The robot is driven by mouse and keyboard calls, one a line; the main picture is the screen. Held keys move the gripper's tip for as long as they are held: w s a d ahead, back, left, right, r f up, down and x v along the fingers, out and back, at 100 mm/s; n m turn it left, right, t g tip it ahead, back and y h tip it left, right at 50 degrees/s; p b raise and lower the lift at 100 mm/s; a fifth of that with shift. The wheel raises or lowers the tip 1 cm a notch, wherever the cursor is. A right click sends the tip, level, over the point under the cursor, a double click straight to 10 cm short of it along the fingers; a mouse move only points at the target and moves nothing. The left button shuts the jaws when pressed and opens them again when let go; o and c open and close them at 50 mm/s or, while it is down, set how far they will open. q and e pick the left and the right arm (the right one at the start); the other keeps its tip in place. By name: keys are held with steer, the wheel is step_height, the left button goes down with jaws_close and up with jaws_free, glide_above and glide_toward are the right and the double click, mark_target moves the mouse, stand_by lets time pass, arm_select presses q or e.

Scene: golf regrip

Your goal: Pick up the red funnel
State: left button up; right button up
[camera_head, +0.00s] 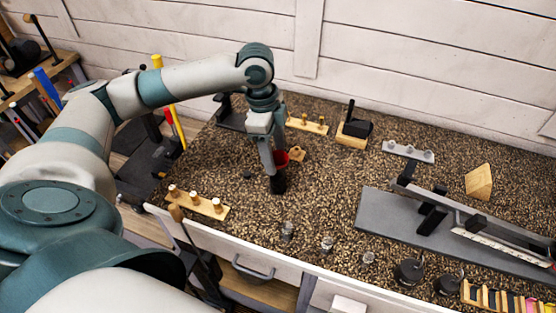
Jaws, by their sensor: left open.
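The red funnel (283,158) is on the speckled worktop (330,180), left of the middle of the view. It is small and partly hidden behind the fingers of my left gripper (277,184). The left gripper points down at the funnel, with its dark fingertips low over the worktop just in front of it. It is open. I cannot tell whether a finger touches the funnel. My right gripper is not in view.
Wooden peg racks stand behind (307,124) and at front left (199,203). A long grey fixture (385,225) fills the right side. Small metal weights (327,244) line the front edge.

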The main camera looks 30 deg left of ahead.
mark_target(278, 161)
arm_select(q)
steer(key=shift+d+f+p, duration=0.2)
steer(key=shift+f+p, duration=0.05)
steer(key=shift+f, duration=0.55)
steer(key=shift+d+f+p, duration=0.2)
steer(key=shift+f+p, duration=0.05)
steer(key=shift+f, duration=0.55)
steer(key=c, duration=1)
